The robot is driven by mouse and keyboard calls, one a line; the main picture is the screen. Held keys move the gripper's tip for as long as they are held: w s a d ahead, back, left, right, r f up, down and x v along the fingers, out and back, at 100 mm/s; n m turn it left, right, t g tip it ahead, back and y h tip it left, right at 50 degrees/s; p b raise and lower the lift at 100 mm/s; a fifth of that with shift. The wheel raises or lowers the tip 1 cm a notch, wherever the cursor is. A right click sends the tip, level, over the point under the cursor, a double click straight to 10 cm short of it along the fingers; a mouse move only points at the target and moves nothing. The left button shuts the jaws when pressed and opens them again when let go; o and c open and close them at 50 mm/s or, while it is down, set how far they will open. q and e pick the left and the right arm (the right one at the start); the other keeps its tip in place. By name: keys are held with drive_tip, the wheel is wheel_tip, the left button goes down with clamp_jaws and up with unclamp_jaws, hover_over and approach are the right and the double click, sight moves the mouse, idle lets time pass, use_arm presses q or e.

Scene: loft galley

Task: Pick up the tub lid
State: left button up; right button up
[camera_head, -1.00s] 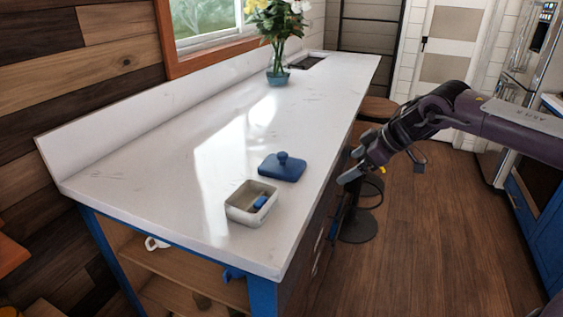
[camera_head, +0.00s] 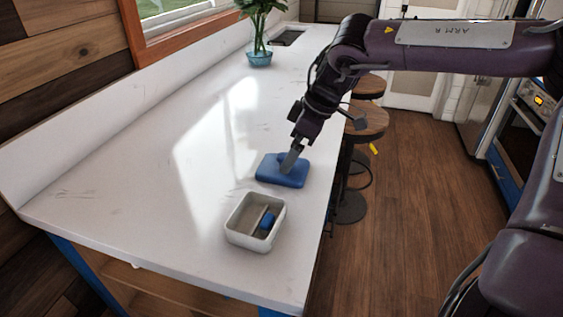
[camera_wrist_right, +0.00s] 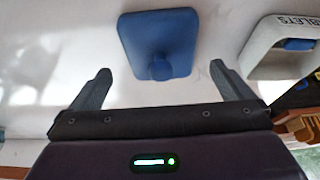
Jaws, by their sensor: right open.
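The blue tub lid (camera_head: 272,170) lies on the white counter, knob up, behind the tub in the head view. The small white tub (camera_head: 242,226) stands open nearer the front and holds a blue item (camera_head: 268,220). My right gripper (camera_head: 290,160) is above the lid in the head view and hides part of it. In the right wrist view the gripper (camera_wrist_right: 155,80) is open, its two fingers apart. There the lid (camera_wrist_right: 150,28) and its knob (camera_wrist_right: 161,68) show between and beyond the fingertips, with nothing gripped. My left gripper is not in view.
The white counter (camera_head: 150,170) is mostly clear to the left. A glass vase with greenery (camera_head: 260,58) stands at the far end near a sink (camera_head: 288,38). Stools (camera_head: 365,120) stand along the counter's right side.

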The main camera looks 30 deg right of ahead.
drive_tip(key=shift+a+f+p, duration=0.25)
drive_tip(key=shift+f+p, duration=0.05)
drive_tip(key=shift+f, duration=0.3)
drive_tip(key=x, duration=0.2)
drive_tip(key=shift+w+f+p, duration=0.25)
drive_tip(key=shift+f+p, duration=0.05)
drive_tip(key=shift+f, duration=0.1)
drive_tip(key=shift+w+a+f, duration=0.15)
drive_tip(key=shift+f, duration=0.3)
drive_tip(key=c, duration=0.9)
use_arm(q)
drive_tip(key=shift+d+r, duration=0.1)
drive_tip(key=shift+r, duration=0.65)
use_arm(e)
drive_tip(key=shift+r, duration=0.1)
drive_tip(key=shift+w+r, duration=0.1)
drive_tip(key=shift+r, duration=0.5)
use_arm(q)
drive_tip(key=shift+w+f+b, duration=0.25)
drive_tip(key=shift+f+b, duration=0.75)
use_arm(e)
wheel_tip(320, 180, up, 19)
drive_tip(key=shift+f, duration=0.1)
